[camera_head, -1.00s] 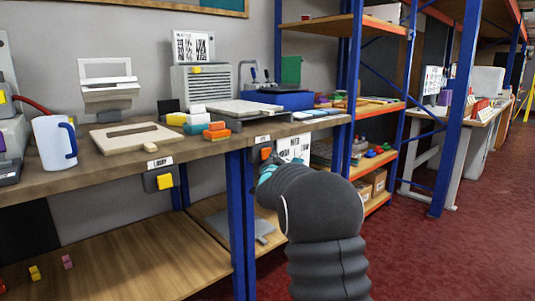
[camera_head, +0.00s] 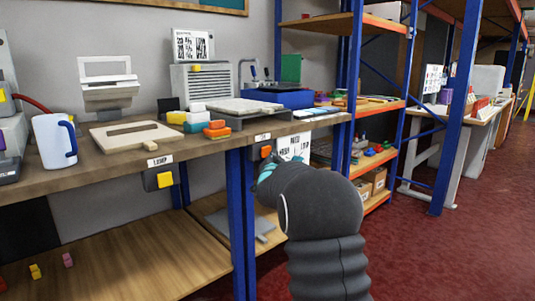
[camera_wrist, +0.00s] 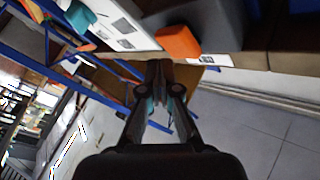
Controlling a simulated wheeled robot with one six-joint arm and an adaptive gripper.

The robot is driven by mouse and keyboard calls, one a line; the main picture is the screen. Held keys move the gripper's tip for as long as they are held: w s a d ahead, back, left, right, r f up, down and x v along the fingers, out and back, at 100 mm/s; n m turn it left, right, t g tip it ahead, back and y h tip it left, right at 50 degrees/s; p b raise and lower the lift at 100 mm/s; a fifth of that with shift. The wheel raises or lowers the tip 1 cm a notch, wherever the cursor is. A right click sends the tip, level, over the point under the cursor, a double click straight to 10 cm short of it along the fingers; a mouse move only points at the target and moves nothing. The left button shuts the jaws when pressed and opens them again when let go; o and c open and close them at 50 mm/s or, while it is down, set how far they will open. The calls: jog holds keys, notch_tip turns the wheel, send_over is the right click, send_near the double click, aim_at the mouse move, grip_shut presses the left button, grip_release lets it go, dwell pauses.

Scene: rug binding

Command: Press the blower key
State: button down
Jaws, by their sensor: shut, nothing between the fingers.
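An orange key (camera_head: 265,152) sits in a dark housing on the front edge of the bench, under a small label (camera_head: 262,137) too small to read. The key also shows in the wrist view (camera_wrist: 178,42), just beyond and right of my fingertips. A yellow key (camera_head: 164,180) in a grey housing further left has a label that appears to read LAMP. My gripper (camera_wrist: 159,68) is shut and empty, with a gap still visible between it and the orange key. In the head view my arm mostly hides the gripper, close below the orange key.
The wooden bench (camera_head: 115,174) holds a white mug (camera_head: 52,142), a pale board and small coloured blocks. A blue bench leg (camera_head: 240,220) stands below the orange key. A printed sheet (camera_head: 294,147) hangs just right of it. Red floor is open at the right.

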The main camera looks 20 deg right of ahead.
jog(key=shift+w, duration=0.15)
dwell(0.3)
jog(key=shift+w+a, duration=0.15)
jog(key=shift+w, duration=0.15)
jog(key=shift+w+a, duration=0.15)
jog(key=shift+w, duration=0.3)
dwell(0.8)
dwell(0.3)
jog(key=shift+s+d+b, duration=0.3)
jog(key=shift+s+b, duration=0.6)
jog(key=shift+b, duration=0.25)
